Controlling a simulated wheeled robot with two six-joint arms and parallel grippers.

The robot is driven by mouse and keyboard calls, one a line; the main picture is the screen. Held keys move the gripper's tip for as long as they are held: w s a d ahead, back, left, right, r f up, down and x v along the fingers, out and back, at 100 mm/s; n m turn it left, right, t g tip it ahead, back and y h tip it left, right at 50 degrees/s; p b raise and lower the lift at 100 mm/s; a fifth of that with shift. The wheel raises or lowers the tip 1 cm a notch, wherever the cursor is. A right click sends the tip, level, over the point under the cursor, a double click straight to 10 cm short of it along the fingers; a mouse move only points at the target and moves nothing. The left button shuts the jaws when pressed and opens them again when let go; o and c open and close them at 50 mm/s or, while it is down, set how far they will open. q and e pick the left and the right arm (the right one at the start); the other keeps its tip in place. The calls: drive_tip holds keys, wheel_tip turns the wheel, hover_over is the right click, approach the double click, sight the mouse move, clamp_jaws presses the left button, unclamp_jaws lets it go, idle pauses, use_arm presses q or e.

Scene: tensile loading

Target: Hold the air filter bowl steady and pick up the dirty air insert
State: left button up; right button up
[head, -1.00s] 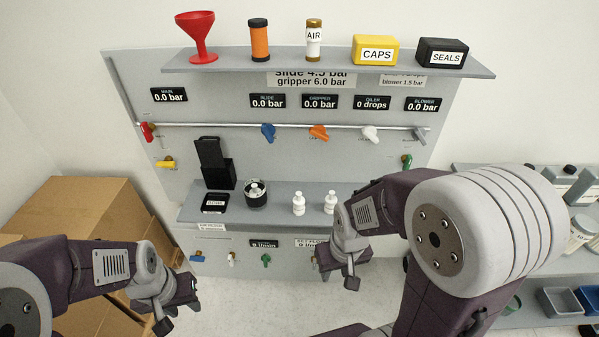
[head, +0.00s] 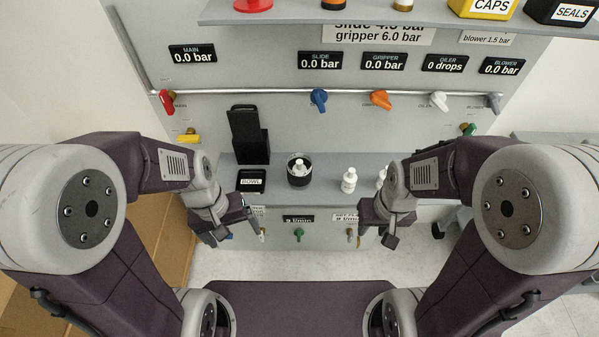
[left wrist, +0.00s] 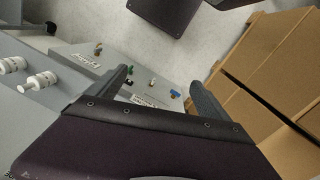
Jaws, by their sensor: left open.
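The air filter bowl (head: 293,180) is a dark round cup on the lower grey shelf in the head view. A white insert (head: 299,166) stands upright in it, probably the dirty air insert; its lower part is hidden by the rim. My left gripper (head: 236,231) is in front of the shelf, below and left of the bowl, apart from it. The left wrist view shows its two fingers (left wrist: 161,92) spread with nothing between them. My right gripper (head: 379,225) is below and right of the bowl, touching nothing visible; its finger opening is unclear.
Two white bottle-like pieces (head: 349,180) stand right of the bowl, the farther one partly behind my right arm. A black BOWL pad (head: 251,182) and dark stand (head: 249,138) are to its left. Coloured valves (head: 319,99) line the panel. Cardboard boxes (head: 158,235) are at left.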

use_arm(q)
drive_tip(key=w+d+r+n+h+b, duration=0.2)
drive_tip(key=w+d+n+h, duration=0.2)
drive_tip(key=w+d+n, duration=0.3)
drive_tip(key=n+t+h+b, duration=0.4)
drive_tip(key=n+h+b, duration=0.2)
drive_tip(key=n+h, duration=0.3)
hover_over(289, 177)
drive_tip(key=s+a, duration=0.1)
drive_tip(key=a, duration=0.2)
wheel_tip(289, 177, down, 8)
drive_tip(key=a+f, duration=0.1)
drive_tip(key=f, duration=0.1)
drive_tip(key=a+f+n+b, duration=0.1)
drive_tip(key=f, duration=0.2)
drive_tip(key=s+a+f+n, duration=0.1)
drive_tip(key=f, duration=0.2)
drive_tip(key=shift+a+b, duration=0.2)
drive_tip(key=shift+b, duration=0.1)
drive_tip(key=shift+a, duration=0.15)
drive_tip(key=b+x, duration=0.3)
drive_tip(key=x, duration=0.5)
drive_tip(key=shift+w+d+f, duration=0.15)
drive_tip(key=shift+d+f, duration=0.05)
drive_tip(key=shift+d, duration=0.1)
drive_tip(key=shift+w+d+f, duration=0.1)
drive_tip(key=shift+w+d, duration=0.15)
drive_tip(key=shift+d, duration=0.35)
